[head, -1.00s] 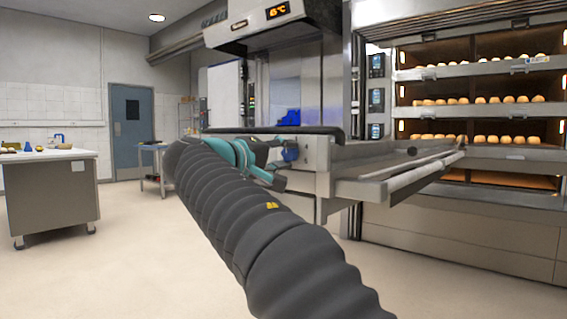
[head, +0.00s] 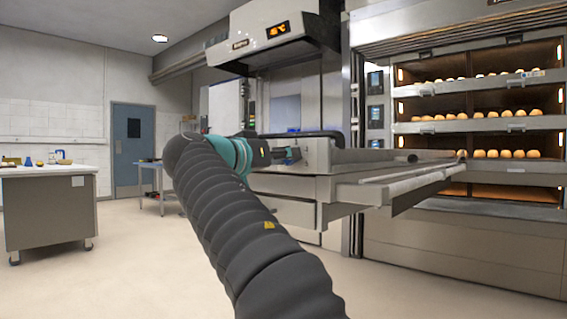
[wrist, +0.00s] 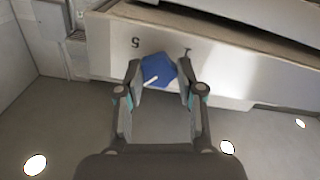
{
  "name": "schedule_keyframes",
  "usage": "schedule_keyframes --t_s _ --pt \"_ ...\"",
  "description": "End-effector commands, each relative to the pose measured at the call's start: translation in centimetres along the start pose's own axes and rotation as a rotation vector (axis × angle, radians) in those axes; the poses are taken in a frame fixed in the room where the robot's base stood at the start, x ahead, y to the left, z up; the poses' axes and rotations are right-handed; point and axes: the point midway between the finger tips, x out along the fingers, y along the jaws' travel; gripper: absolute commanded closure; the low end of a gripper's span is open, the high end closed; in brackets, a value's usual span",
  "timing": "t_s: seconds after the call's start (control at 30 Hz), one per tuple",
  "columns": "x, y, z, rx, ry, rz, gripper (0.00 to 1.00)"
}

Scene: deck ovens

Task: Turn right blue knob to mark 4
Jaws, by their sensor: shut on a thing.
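The blue knob (wrist: 158,69) sits on the front face of a pale metal panel in the wrist view. A white pointer line on it points to the lower left of that picture. Printed marks stand beyond the knob: a 5 (wrist: 136,42) at upper left and another, hard to read, at upper right. My gripper (wrist: 159,75) is shut on the knob, one finger on each side. In the head view my gripper (head: 283,154) reaches the panel from the left, and the knob is too small and covered to read there.
A metal shelf with a rail (head: 400,178) juts out right of my gripper. Deck ovens with bread rolls (head: 478,125) stand behind it. A steel table (head: 45,210) is at far left, with open floor between.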

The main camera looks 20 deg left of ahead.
Motion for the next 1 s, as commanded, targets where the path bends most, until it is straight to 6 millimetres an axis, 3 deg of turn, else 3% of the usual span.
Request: schedule_keyframes --t_s 0.5,1.0 --pt "0.02 -0.08 0.14 0.311 -0.003 0.000 0.97" --pt "0.02 -0.08 0.11 0.358 -0.003 0.000 0.97"
